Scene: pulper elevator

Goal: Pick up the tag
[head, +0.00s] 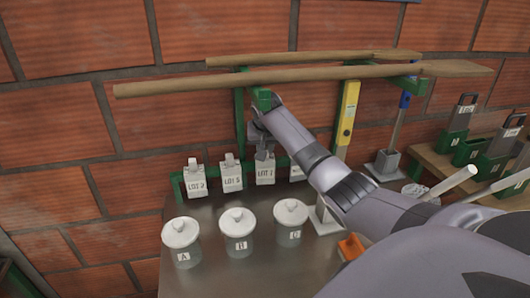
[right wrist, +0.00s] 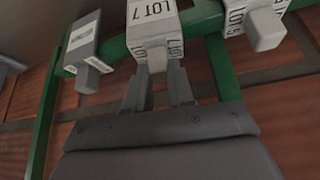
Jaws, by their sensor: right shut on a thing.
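White block-shaped tags hang in a row on a green rail (head: 177,187) at the back of the metal table. The LOT 7 tag (head: 265,173) is under my right gripper (head: 264,147). In the right wrist view, my right gripper (right wrist: 157,88) is shut on the tab of the LOT 7 tag (right wrist: 152,22), which is still at the rail. The LOT 5 tag (head: 232,180) hangs to its left. Another LOT tag (head: 195,183) is farther left, its number hard to read. A further tag (head: 297,172) is partly hidden by my right arm. My left gripper is not in view.
Lidded jars A (head: 181,240), B (head: 238,230) and C (head: 291,220) stand in front of the tags. Long wooden paddles (head: 200,84) lie on green brackets above. A yellow bar (head: 347,115) stands to the right. Green holders (head: 468,151) sit on a wooden shelf farther right.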

